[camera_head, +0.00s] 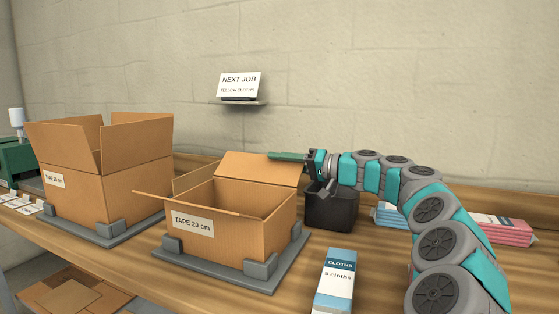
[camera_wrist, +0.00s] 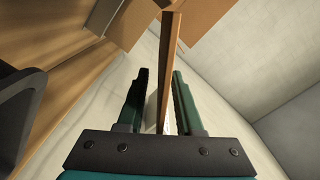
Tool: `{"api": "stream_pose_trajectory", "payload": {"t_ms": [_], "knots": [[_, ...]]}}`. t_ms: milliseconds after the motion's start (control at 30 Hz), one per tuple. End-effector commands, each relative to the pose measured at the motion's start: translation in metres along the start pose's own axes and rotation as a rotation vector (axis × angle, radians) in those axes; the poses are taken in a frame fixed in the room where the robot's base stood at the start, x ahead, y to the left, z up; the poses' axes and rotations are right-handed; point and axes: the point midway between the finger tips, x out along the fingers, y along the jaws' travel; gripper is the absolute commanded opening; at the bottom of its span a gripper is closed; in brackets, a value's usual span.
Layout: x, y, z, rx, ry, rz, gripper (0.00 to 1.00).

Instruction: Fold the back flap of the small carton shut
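The small carton (camera_head: 240,225), labelled "TAPE 20 cm", stands open-topped in a grey holder (camera_head: 218,274). Its back flap (camera_head: 262,169) stands up at the far side, tilted. My gripper (camera_head: 272,156) reaches in from the right, with its green fingers at the flap's upper right edge. In the wrist view, a brown board edge (camera_wrist: 168,68), apparently the flap, runs between the two fingers, nearer the right one. A gap shows on the left, so the gripper looks open around it. The carton's inside bottom is hidden.
A larger open carton (camera_head: 110,195) stands at left in its own holder. A blue-white cloths pack (camera_head: 336,282) lies in front. More packs (camera_head: 500,229) lie at right.

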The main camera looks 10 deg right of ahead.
Motion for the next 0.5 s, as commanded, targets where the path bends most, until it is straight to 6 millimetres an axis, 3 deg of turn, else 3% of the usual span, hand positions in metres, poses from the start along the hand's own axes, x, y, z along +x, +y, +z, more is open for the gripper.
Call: {"api": "stream_pose_trajectory", "payload": {"t_ms": [267,500], "knots": [[0.0026,0.0002,0.0,0.0,0.0,0.0,0.34],[0.0025,0.0001,0.0,0.0,0.0,0.0,0.07]]}}
